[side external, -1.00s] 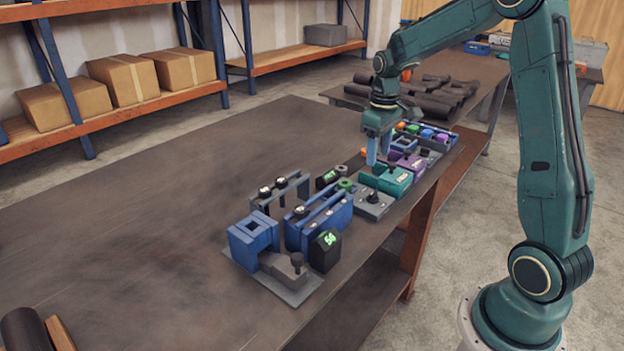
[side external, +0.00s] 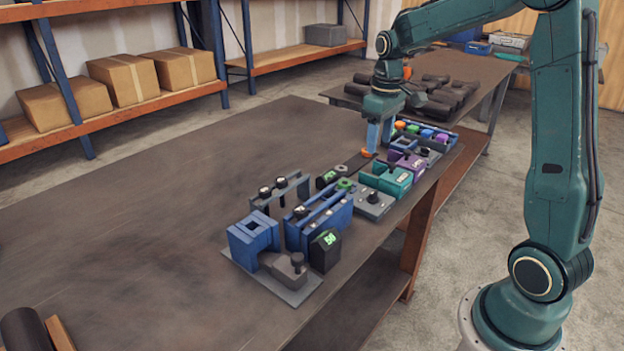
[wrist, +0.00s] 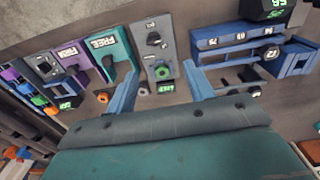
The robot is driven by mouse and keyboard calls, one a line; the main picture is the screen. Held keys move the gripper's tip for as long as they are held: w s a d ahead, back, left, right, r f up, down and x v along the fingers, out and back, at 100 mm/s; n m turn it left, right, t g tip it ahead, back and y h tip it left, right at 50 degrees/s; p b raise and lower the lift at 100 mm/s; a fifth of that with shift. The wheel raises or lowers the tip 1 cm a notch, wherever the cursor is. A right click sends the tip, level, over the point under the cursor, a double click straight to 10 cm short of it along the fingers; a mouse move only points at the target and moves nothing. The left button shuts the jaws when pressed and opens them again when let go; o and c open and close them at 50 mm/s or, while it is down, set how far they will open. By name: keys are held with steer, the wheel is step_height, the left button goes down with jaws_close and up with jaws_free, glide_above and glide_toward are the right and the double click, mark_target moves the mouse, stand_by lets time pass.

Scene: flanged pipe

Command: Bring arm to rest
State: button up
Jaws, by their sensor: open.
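My gripper (side external: 378,147) is above the bench, near the row of fixtures, with its blue fingers pointing down. In the wrist view its two fingers (wrist: 162,72) stand wide apart with nothing held between them. Behind that gap lies a grey plate (wrist: 155,48) with a green nut (wrist: 163,71) and a dark knob. In the side view the fingertips are close to a small orange ring (side external: 367,153), which also shows in the wrist view (wrist: 103,97) left of the left finger. I cannot tell the exact clearance under the fingertips.
Teal (side external: 388,178) and purple (side external: 406,160) fixtures line the bench's right edge. Blue rail fixtures (side external: 325,216) and a blue block (side external: 252,238) stand nearer. The left part of the bench (side external: 180,190) is mostly clear. A second table (side external: 470,68) holds dark pipes.

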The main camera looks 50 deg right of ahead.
steer(key=s+a+r+t, duration=0.3)
steer(key=s+a+r, duration=0.4)
steer(key=s+a, duration=0.3)
steer(key=s+a+t, duration=0.2)
steer(key=s+a, duration=0.5)
steer(key=s, duration=0.3)
steer(key=shift+f, duration=0.2)
steer(key=shift+w+a, duration=0.1)
steer(key=shift+c, duration=2.2)
steer(key=w+d+m+g, duration=0.3)
steer(key=w+d+m, duration=0.5)
steer(key=w, duration=0.4)
steer(key=w+d+f+m+g, duration=0.2)
steer(key=w+d+f+m, duration=0.6)
steer(key=d+m, duration=0.2)
steer(key=shift+w+d+f, duration=0.15)
steer(key=shift+w+d, duration=0.15)
steer(key=shift+d, duration=0.25)
